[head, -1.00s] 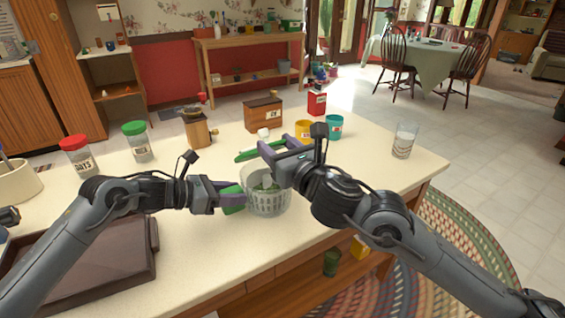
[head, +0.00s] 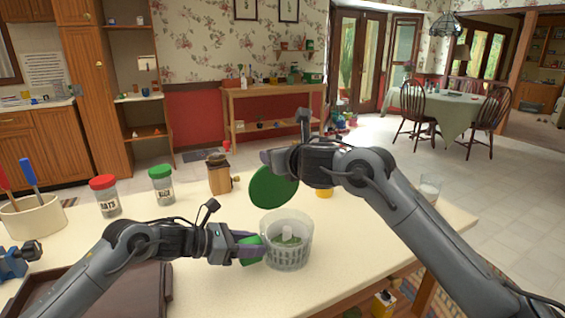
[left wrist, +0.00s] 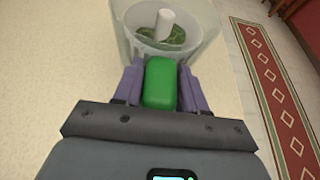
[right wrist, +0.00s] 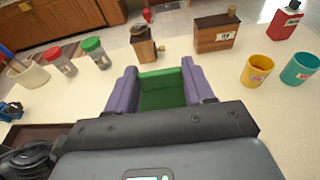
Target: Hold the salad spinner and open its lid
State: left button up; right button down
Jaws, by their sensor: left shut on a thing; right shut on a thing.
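The salad spinner bowl (head: 287,250) is clear with a slotted basket and stands upright on the counter. Its top is uncovered, showing green leaves and a white centre post, also in the left wrist view (left wrist: 165,25). My left gripper (head: 243,250) is shut on the bowl's green handle (left wrist: 160,83) at its left side. The round green lid (head: 272,187) is up in the air above the bowl, apart from it, tilted steeply with its face toward me. My right gripper (right wrist: 162,85) is shut on the lid, which shows between the fingers in the right wrist view. The right fingertips are hidden in the head view.
A dark tray (head: 110,290) lies left of the bowl. Two jars, red-lidded (head: 105,196) and green-lidded (head: 162,185), and a wooden grinder (head: 218,174) stand behind. Yellow (right wrist: 257,70) and teal (right wrist: 300,69) mugs show at right. The counter right of the bowl is clear.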

pick_arm(q)
jog(key=shift+a+f, duration=0.1)
jog(key=shift+f, duration=0.2)
pick_arm(e)
jog(key=shift+w+a+r+g, duration=0.2)
jog(key=shift+w+g, duration=0.1)
jog(key=shift+w, duration=0.15)
jog(key=shift+w+a+r+g, duration=0.1)
jog(key=shift+w+r+g, duration=0.15)
jog(key=shift+w, duration=0.2)
jog(key=shift+f+h, duration=0.1)
jog(key=shift+h, duration=0.2)
jog(key=c, duration=0.8)
grip_release()
jog(key=o, duration=0.4)
jog(key=shift+f, duration=0.2)
pick_arm(q)
jog(key=shift+r, duration=0.1)
pick_arm(e)
jog(key=shift+s, duration=0.1)
pick_arm(q)
jog(key=shift+r, duration=0.2)
pick_arm(e)
jog(key=v, duration=1.1)
jog(key=shift+s+d+r, duration=0.2)
jog(key=shift+s+r, duration=0.05)
jog(key=shift+r, duration=0.1)
